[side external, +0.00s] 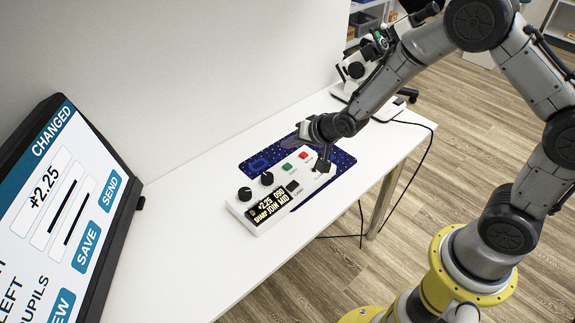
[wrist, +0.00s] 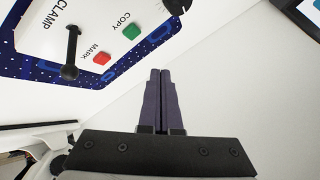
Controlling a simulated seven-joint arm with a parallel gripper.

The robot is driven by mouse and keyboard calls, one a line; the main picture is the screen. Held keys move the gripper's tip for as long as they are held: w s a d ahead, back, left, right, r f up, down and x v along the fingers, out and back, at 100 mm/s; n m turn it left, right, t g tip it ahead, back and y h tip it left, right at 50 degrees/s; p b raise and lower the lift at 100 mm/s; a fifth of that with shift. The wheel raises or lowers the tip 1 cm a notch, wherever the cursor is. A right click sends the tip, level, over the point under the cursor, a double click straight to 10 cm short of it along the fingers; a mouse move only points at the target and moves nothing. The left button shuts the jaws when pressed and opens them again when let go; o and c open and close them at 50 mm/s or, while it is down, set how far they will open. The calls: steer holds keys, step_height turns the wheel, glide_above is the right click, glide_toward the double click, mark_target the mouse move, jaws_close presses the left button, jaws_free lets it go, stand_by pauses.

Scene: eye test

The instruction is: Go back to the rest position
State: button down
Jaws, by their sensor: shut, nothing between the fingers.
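My gripper (side external: 284,143) is above the far side of the table, behind the white control box (side external: 245,212), its fingers pointing left. In the wrist view my gripper (wrist: 160,72) is shut, with both dark fingers together and nothing between them. The fingers lie over bare white surface, apart from the box. The box has black knobs, a green COPY button (wrist: 132,31), a red MARK button (wrist: 102,58) and a black CLAMP lever (wrist: 73,45). Its small display (side external: 272,206) shows yellow text. No marked rest position is visible.
The box lies on a dark blue starry mat (side external: 343,161). A large tilted screen (side external: 62,200) reading CHANGED stands at the left. A black and white instrument (side external: 356,70) stands at the table's far end. The white table (side external: 190,190) is bare between screen and box.

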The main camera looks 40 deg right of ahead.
step_height(320, 180, up, 19)
steer(key=s+d+t, duration=0.1)
steer(key=d+t, duration=0.1)
steer(key=t, duration=0.1)
steer(key=s+d+r+n, duration=0.1)
steer(key=s+r, duration=0.6)
steer(key=s, duration=0.1)
steer(key=s+f+n+g, duration=0.3)
steer(key=s, duration=0.8)
steer(key=s+d+f+n+g, duration=0.1)
steer(key=s+f+n+g, duration=0.2)
steer(key=s, duration=0.9)
steer(key=shift+n+g+h, duration=0.3)
steer(key=shift+n+h, duration=0.1)
